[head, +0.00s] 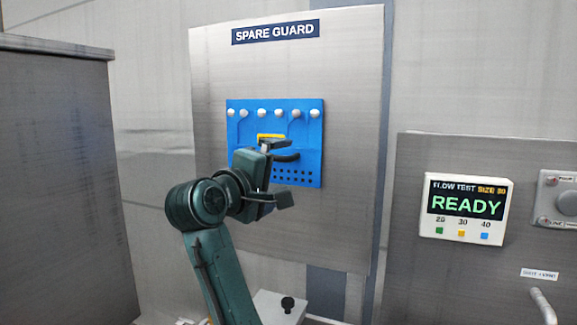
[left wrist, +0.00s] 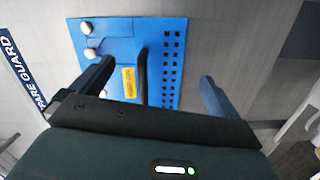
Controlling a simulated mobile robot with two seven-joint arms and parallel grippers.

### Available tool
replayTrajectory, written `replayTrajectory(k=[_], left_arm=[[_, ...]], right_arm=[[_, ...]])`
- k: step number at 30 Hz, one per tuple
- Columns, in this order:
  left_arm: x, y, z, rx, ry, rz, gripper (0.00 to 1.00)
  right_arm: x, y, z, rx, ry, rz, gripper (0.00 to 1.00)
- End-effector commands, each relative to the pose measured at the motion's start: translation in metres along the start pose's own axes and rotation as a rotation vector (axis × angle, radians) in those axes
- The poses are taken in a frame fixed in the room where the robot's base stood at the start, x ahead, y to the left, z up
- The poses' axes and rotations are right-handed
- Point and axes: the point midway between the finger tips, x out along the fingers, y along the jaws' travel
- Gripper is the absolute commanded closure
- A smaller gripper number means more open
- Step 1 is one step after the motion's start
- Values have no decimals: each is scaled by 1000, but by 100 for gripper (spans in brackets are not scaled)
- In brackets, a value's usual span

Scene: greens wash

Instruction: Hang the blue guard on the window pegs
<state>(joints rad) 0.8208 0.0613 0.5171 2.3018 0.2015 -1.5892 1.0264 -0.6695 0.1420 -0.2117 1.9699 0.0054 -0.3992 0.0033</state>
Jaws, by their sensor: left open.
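The blue guard (head: 308,140) hangs flat on the panel marked SPARE GUARD. Several white round pegs (head: 261,113) show along its top edge. It has a yellow label, a black handle (head: 288,156) and a grid of dark holes at lower right. My left gripper (head: 283,172) is open in front of the guard and covers its lower left part. In the left wrist view the open fingers (left wrist: 155,88) stand on either side of the handle (left wrist: 142,75), with the guard (left wrist: 115,45) behind. My right gripper is not in view. I see no window.
The grey SPARE GUARD panel (head: 225,70) stands upright against the wall. A display reading READY (head: 466,205) is at the right, beside a grey fitting (head: 558,200). A tall grey cabinet (head: 60,180) is at the left. A small box with a black knob (head: 287,304) sits below the panel.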

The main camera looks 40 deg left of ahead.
Motion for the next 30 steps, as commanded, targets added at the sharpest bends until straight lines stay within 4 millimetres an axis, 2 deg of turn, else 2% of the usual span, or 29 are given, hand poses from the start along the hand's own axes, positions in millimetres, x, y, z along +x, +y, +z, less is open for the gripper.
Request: replayTrajectory(k=[1,6,12,22,30], left_arm=[[11,0,1,-1,-3,-5,0],[38,0,0,-1,-1,-3,0],[55,0,0,0,0,-1,0],[58,0,0,1,0,0,0],[58,0,0,0,0,0,21]], right_arm=[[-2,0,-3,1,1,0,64],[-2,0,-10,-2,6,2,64],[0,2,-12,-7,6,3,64],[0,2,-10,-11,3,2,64],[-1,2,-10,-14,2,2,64]])
